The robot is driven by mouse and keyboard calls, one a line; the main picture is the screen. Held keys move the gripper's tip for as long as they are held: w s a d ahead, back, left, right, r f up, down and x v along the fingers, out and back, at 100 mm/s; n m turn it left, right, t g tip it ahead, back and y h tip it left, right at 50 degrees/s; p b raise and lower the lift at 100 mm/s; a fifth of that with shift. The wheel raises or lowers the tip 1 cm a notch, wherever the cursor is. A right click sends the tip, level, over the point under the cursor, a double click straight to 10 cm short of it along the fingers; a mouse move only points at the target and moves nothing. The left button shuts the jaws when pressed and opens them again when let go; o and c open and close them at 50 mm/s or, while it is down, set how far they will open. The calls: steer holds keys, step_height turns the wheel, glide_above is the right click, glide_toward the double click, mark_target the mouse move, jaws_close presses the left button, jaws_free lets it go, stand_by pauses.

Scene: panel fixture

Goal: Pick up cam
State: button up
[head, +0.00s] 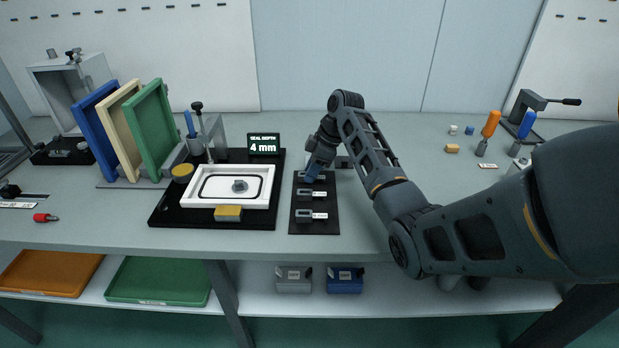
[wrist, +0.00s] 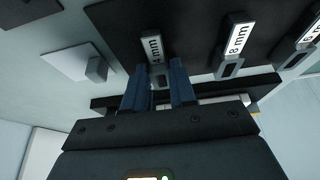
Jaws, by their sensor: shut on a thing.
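Three cams with white labels are in a row on a black mat (head: 316,229). The near cam (head: 312,215) and the middle cam (head: 312,194) are clear of my gripper. My gripper (head: 313,175) points down at the far end of the mat and partly hides the far cam. In the wrist view, my blue fingers (wrist: 158,72) are on either side of the cam labelled 4 mm (wrist: 154,48), shut on it. The 8 mm cam (wrist: 234,45) and a third cam (wrist: 308,38) lie beside it. I cannot tell whether the held cam is off the mat.
A black board with a white framed tray (head: 232,201) stands left of the mat, with a "SEAL DEPTH 4 mm" display (head: 263,145) behind it. Coloured panels (head: 152,130) stand further left. Screwdrivers (head: 489,130) stand at the right. The bench behind my arm is mostly clear.

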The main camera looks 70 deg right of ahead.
jaws_close()
steer(key=shift+r, duration=0.1)
